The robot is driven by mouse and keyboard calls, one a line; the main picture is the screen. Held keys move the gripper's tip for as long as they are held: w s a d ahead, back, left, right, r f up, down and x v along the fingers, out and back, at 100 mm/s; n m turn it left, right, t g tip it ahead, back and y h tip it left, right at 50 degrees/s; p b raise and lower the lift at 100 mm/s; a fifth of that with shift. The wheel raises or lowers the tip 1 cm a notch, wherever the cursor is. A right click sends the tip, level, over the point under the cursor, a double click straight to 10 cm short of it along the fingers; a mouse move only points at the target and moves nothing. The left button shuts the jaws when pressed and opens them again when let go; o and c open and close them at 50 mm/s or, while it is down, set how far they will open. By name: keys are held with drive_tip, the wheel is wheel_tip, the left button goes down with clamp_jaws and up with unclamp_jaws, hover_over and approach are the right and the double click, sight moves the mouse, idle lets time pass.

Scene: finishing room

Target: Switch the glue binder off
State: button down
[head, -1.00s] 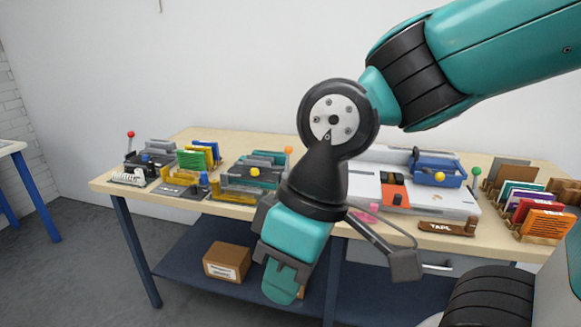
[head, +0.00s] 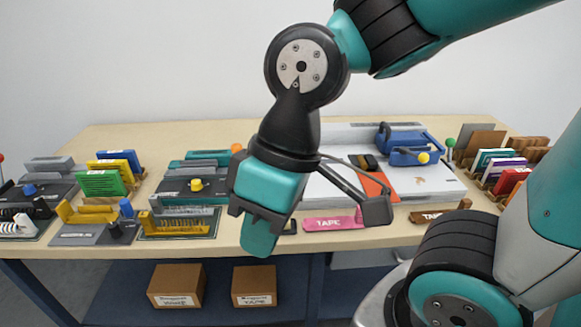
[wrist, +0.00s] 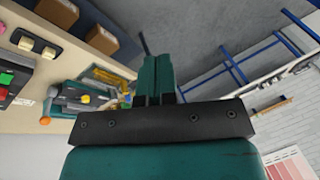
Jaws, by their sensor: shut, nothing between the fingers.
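No label for the glue binder is legible, so I cannot tell for sure which machine it is. A grey and teal machine (head: 195,180) with a yellow knob and an orange lever ball stands mid-bench, left of my gripper; it also shows in the wrist view (wrist: 75,98). A dark grey machine (head: 45,187) with a blue knob stands at the far left. A blue machine (head: 408,147) with a yellow knob stands right, beside a green lever ball. My gripper (head: 258,240) is shut and empty, pointing down over the bench's front edge.
The bench (head: 110,140) holds a yellow tray, coloured cards (head: 100,183), a pink tape holder (head: 333,222) and card racks (head: 505,165). Two brown boxes (head: 176,286) (head: 254,286) lie on the shelf below. A clear strip runs along the bench's back left.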

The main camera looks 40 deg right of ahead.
drive_tip(key=w+d+n+t+h+p, duration=0.1)
drive_tip(key=w+d, duration=0.3)
drive_tip(key=w, duration=0.4)
drive_tip(key=w+d+n+h+p, duration=0.1)
drive_tip(key=w+d, duration=0.4)
drive_tip(key=w, duration=0.3)
drive_tip(key=w+d+f+n+h+p, duration=0.1)
drive_tip(key=w+d+f+n+h, duration=0.1)
drive_tip(key=w+d, duration=0.8)
drive_tip(key=d+f+h, duration=0.1)
drive_tip(key=d+f, duration=0.1)
drive_tip(key=d, duration=0.2)
drive_tip(key=shift+w+f, duration=0.25)
drive_tip(key=shift+f, duration=0.15)
drive_tip(key=f+p, duration=0.1)
drive_tip(key=f, duration=0.3)
drive_tip(key=w+f, duration=0.1)
drive_tip(key=f, duration=0.4)
drive_tip(key=d+f+p, duration=0.1)
drive_tip(key=f, duration=0.4)
drive_tip(key=shift+w+p, duration=0.15)
drive_tip(key=shift+p, duration=0.2)
